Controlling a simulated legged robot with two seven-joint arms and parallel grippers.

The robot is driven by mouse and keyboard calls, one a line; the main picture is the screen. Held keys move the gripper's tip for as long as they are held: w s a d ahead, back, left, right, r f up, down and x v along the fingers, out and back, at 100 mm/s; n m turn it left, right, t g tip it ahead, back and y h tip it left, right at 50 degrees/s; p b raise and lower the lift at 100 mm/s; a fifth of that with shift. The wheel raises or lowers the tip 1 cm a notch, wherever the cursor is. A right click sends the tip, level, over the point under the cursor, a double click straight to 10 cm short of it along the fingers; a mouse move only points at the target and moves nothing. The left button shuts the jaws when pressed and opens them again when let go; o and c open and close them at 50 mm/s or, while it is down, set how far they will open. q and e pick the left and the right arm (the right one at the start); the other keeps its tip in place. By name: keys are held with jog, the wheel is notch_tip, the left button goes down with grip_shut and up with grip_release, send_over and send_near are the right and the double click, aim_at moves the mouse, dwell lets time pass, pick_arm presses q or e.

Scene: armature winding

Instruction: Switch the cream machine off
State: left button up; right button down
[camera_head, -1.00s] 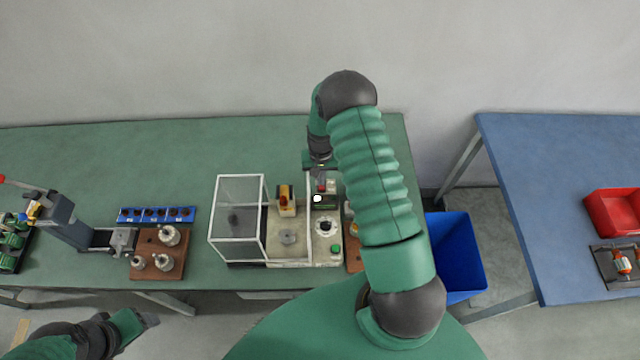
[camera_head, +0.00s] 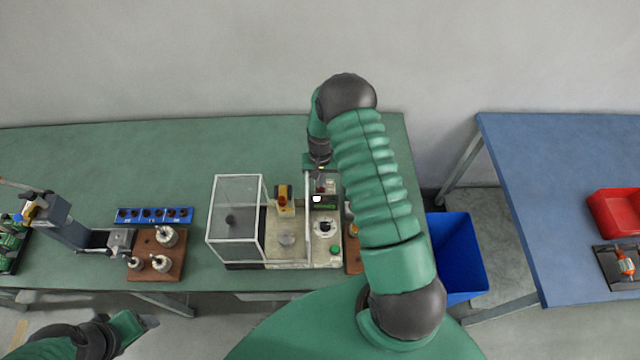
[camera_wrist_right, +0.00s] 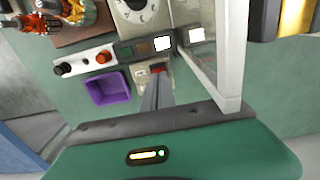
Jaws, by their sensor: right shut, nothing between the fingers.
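The cream machine (camera_head: 285,250) stands on the green bench, with a clear framed guard (camera_head: 236,208) on its left. Its control column on the right has a dial (camera_head: 324,227), a green button (camera_head: 335,249) and a lit white display (camera_head: 317,198). A small red switch (camera_wrist_right: 158,69) on a cream block shows in the right wrist view. My right gripper (camera_wrist_right: 156,88) is shut and empty, its fingertips at or just beside this switch; contact is unclear. In the head view the right gripper (camera_head: 321,177) is over the column's back end. My left gripper (camera_head: 135,322) is low at the left; its jaws are unclear.
A purple tray (camera_wrist_right: 108,88) and a box with knobs (camera_wrist_right: 82,62) are close to my right fingers. The guard frame (camera_wrist_right: 230,60) rises on their other side. A blue bin (camera_head: 462,250) stands right of the bench. The bench behind the machine is clear.

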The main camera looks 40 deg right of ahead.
jog(key=shift+d+f, duration=0.1)
jog(key=shift+f, duration=0.15)
jog(key=shift+r, duration=0.4)
notch_tip(320, 180, up, 6)
jog(key=p, duration=0.4)
jog(key=shift+r, duration=0.15)
